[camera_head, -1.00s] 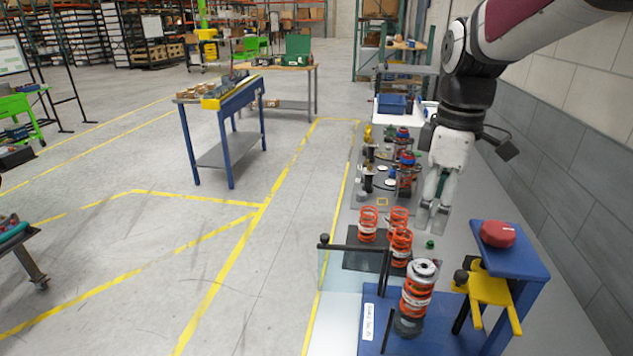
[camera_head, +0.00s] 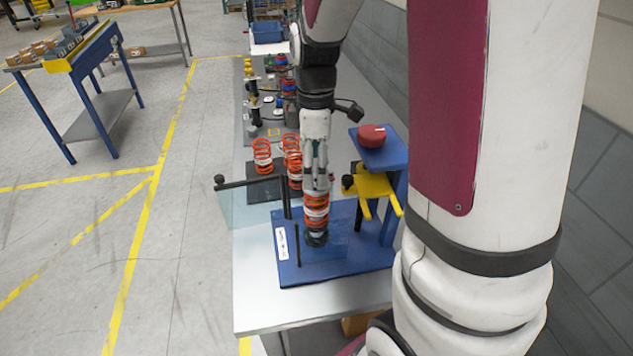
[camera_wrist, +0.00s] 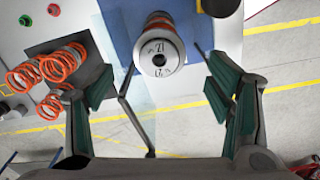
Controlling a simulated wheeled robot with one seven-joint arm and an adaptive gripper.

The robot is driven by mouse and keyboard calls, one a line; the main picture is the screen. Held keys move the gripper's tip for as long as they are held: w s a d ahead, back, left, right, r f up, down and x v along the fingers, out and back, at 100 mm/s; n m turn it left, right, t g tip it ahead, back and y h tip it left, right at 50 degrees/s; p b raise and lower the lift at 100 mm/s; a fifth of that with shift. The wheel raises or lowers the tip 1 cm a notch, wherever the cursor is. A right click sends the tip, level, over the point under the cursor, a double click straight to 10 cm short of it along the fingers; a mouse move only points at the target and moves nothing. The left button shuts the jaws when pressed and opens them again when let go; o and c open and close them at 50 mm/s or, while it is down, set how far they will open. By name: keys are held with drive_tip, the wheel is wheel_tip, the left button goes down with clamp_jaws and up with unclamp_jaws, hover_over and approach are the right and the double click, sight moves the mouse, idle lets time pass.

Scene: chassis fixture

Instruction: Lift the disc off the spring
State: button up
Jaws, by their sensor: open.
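The disc (camera_wrist: 158,58) is a grey-white ring with a dark centre hole and printed marks, seen from above in the wrist view. It sits on top of an orange spring (camera_wrist: 160,19), which stands upright on the blue fixture plate (camera_head: 290,262). The spring also shows in the head view (camera_head: 316,204), with the disc mostly hidden behind my fingers. My gripper (camera_head: 317,182) points down at the spring's top. In the wrist view, its green-padded fingers (camera_wrist: 170,92) are wide apart with nothing between them, and the disc appears beyond them, toward the picture's top.
A yellow fork bracket (camera_head: 372,186) and a blue stand with a red button (camera_head: 371,136) are close on the right. A clear panel (camera_head: 240,203) and dark rods stand left. Loose orange springs (camera_head: 263,156) sit on a dark mat behind.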

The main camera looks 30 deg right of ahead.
sight(316, 180)
drive_tip(key=shift+f, duration=1.7)
drive_tip(key=c, duration=1.3)
drive_tip(key=shift+d+r, duration=0.1)
drive_tip(key=shift+r, duration=0.05)
drive_tip(key=shift+r, duration=0.65)
wheel_tip(316, 180, up, 2)
drive_tip(key=shift+r, duration=0.1)
drive_tip(key=s+a, duration=0.3)
drive_tip(key=a, duration=0.1)
drive_tip(key=s+a, duration=0.4)
drive_tip(key=s+a+r+b, duration=0.1)
drive_tip(key=s+a, duration=0.2)
drive_tip(key=a, duration=0.1)
drive_tip(key=shift+s+r, duration=0.1)
drive_tip(key=shift+s, duration=0.2)
